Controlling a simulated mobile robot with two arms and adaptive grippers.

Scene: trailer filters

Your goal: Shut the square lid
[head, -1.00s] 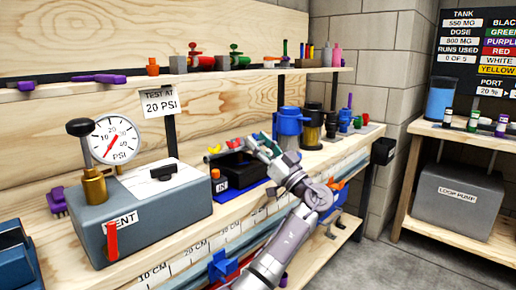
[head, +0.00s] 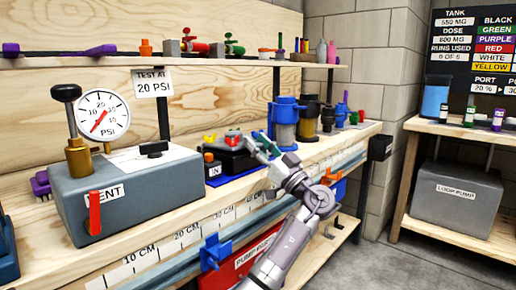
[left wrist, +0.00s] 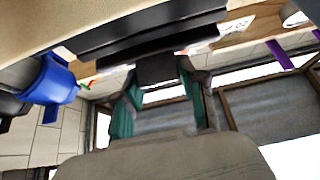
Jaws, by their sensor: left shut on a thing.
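A low black square box (head: 236,162) stands on a blue mat (head: 240,179) on the bench, beside a small "IN" block (head: 212,170). My left gripper (head: 262,147) is at the box's right rear edge. In the left wrist view, the left gripper (left wrist: 157,85) has its teal fingers closed around a dark part joined to a broad black slab (left wrist: 150,35), which looks like the square lid. The lid's exact angle is hard to tell because the gripper covers that side. My right gripper is not in view.
A grey "VENT" box (head: 130,195) with a gauge (head: 103,115) stands left on the bench. A shelf (head: 180,60) with fittings runs above.

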